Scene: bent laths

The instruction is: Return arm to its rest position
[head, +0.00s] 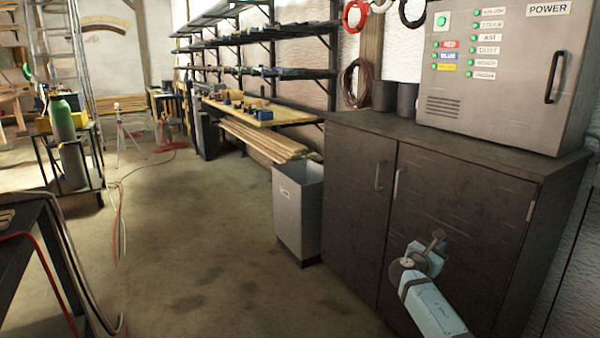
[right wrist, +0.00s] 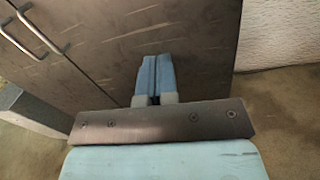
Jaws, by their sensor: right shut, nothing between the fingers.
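My right arm comes in from the bottom right of the head view, in front of the dark cabinet (head: 455,215). My right gripper (head: 438,238) is at its end, near the cabinet's right door. In the right wrist view the two light-blue fingers of the right gripper (right wrist: 157,75) lie against each other, with nothing between them. The cabinet doors (right wrist: 105,45) show beyond the fingers, and I cannot tell the exact gap to them. My left gripper is not in the head view.
A grey control box (head: 505,75) marked POWER stands on the cabinet. A grey bin (head: 298,210) stands left of the cabinet. A dark table (head: 30,255) with red and pale hoses is at the left edge. The floor (head: 200,250) between is mostly clear.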

